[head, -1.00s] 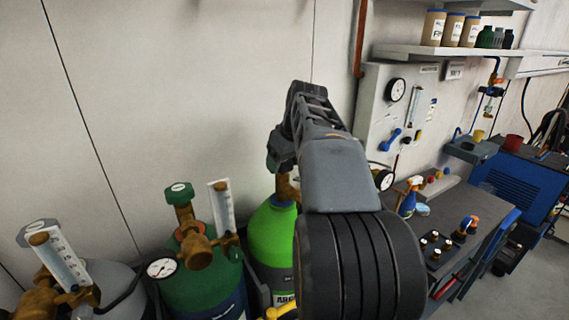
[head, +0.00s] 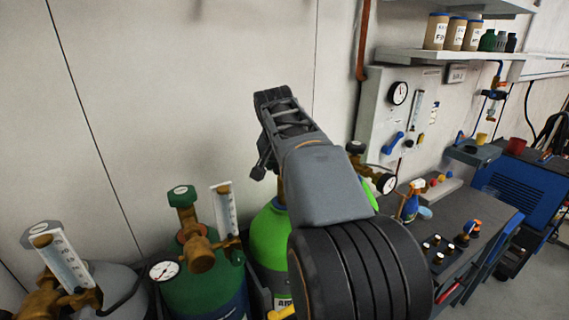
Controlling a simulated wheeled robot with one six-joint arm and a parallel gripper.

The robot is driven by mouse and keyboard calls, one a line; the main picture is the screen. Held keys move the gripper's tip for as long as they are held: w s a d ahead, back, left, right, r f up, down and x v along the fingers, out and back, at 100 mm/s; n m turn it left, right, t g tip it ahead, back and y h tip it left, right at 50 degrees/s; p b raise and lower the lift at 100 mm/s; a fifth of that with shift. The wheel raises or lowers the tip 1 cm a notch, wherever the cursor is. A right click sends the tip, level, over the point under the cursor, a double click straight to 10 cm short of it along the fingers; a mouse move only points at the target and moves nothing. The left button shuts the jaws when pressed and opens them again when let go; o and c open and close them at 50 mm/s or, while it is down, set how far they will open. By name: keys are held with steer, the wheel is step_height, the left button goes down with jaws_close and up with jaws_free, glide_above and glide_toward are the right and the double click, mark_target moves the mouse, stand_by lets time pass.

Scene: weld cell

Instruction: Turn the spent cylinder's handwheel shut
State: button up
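My gripper (head: 265,158) is at the far end of my raised arm, above the bright green cylinder (head: 268,240). The arm link hides much of it, so its finger opening cannot be judged. The bright green cylinder's brass valve is mostly hidden behind the arm, and its handwheel does not show. A dark green cylinder (head: 190,285) stands to its left, with a green handwheel (head: 182,194) on a brass valve. Behind my arm on the right, a dark handwheel (head: 356,147) tops another brass valve with a gauge (head: 386,183). No visible label tells which cylinder is spent.
A grey cylinder (head: 112,285) with a flow tube (head: 60,258) stands at far left. A gauge panel (head: 385,110) is on the wall. A dark bench (head: 455,215) with a spray bottle (head: 411,203) is at right. A shelf (head: 450,56) hangs above.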

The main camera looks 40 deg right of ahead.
steer(key=m+g, duration=0.1)
steer(key=m, duration=0.2)
steer(key=m+g+h+p, duration=0.1)
steer(key=m, duration=0.2)
steer(key=shift+w+m, duration=0.2)
steer(key=shift+m, duration=0.2)
steer(key=shift+g, duration=0.3)
steer(key=o, duration=0.9)
steer(key=p+v, duration=0.1)
steer(key=v, duration=1.3)
steer(key=shift+f, duration=0.1)
